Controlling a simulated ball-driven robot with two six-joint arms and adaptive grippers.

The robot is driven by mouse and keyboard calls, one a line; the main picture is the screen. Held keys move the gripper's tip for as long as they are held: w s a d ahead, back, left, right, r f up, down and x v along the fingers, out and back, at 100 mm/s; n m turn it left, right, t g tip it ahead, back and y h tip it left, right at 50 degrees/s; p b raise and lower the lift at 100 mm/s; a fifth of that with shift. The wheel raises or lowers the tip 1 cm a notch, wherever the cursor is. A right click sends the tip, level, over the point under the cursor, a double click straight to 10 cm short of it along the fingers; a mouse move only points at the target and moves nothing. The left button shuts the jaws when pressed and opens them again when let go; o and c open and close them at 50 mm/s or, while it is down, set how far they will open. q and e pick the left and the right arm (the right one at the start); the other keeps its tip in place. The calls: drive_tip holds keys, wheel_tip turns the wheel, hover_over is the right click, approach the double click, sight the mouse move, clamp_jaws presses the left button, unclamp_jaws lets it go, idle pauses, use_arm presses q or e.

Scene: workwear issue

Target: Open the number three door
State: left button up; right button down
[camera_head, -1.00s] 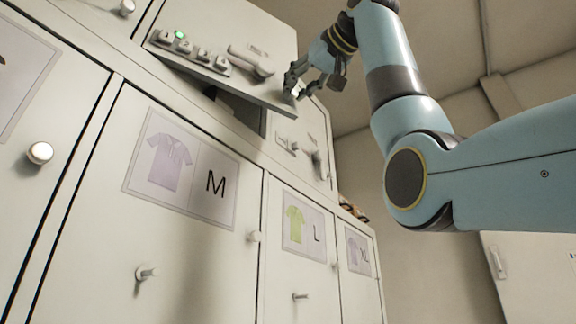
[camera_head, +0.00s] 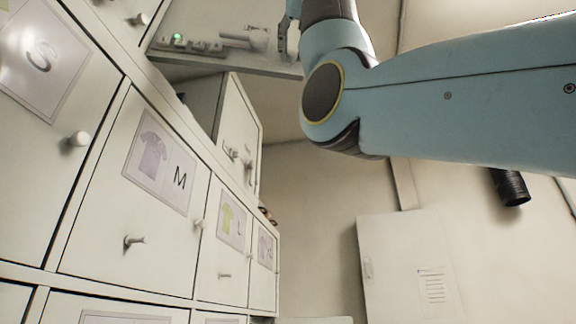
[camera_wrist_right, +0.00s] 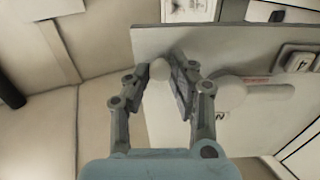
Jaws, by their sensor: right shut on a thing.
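The upper cabinet door (camera_head: 225,62) stands swung out from the cabinet at the top of the head view. It carries a row of buttons (camera_head: 197,45), one lit green, and a white handle (camera_head: 245,38). My right gripper (camera_head: 288,42) is at its outer end, partly cut off by the frame. In the right wrist view my right gripper (camera_wrist_right: 166,76) is shut on a round white knob (camera_wrist_right: 158,70) on the door panel (camera_wrist_right: 205,42). The door's number is not readable. My left gripper is not in view.
Below are drawers with shirt labels, including M (camera_head: 150,205) and L (camera_head: 228,235), with protruding knobs (camera_head: 133,241). Beyond the open door is another upper compartment front (camera_head: 237,125) with fittings. A pale locker (camera_head: 405,270) stands at the back right.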

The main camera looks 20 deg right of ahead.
drive_tip(key=shift+s+a+h, duration=0.2)
drive_tip(key=shift+s+h, duration=0.1)
drive_tip(key=shift+s, duration=0.35)
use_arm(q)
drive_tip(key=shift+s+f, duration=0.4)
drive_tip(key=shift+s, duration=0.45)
use_arm(e)
drive_tip(key=shift+s+m, duration=0.2)
drive_tip(key=shift+m, duration=0.1)
drive_tip(key=c, duration=1.2)
unclamp_jaws()
drive_tip(key=shift+o, duration=0.2)
drive_tip(key=shift+r, duration=0.15)
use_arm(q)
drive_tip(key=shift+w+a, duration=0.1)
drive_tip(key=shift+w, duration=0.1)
use_arm(e)
approach(290, 35)
drive_tip(key=w, duration=0.4)
drive_tip(key=shift+w+d, duration=0.25)
drive_tip(key=shift+d, duration=0.1)
